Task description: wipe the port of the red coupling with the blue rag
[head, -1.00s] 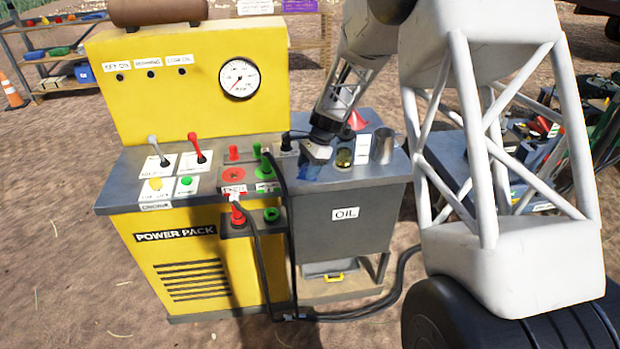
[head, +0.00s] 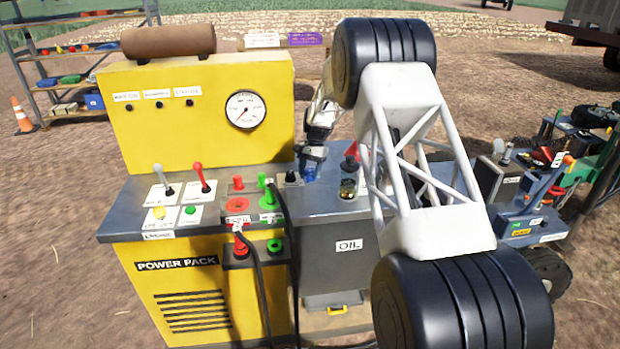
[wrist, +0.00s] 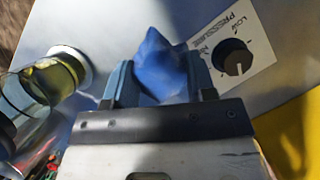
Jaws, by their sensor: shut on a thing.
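My gripper (wrist: 162,82) is shut on the blue rag (wrist: 160,55), which bunches up between its two fingers in the wrist view. In the head view the rag (head: 312,153) is at the back left of the grey oil cabinet's top. I cannot tell whether it touches the top. The red coupling (head: 238,204) is a round red disc on the power pack's panel, left of the rag and nearer the front. A red lever stands behind it. Its port is too small to judge, and my gripper is apart from it.
A green coupling (head: 270,217) with a black hose sits right of the red one. Docked red (head: 241,250) and green (head: 274,245) parts are below. A black pressure knob (wrist: 232,57) and a glass jar (wrist: 45,85) flank my gripper.

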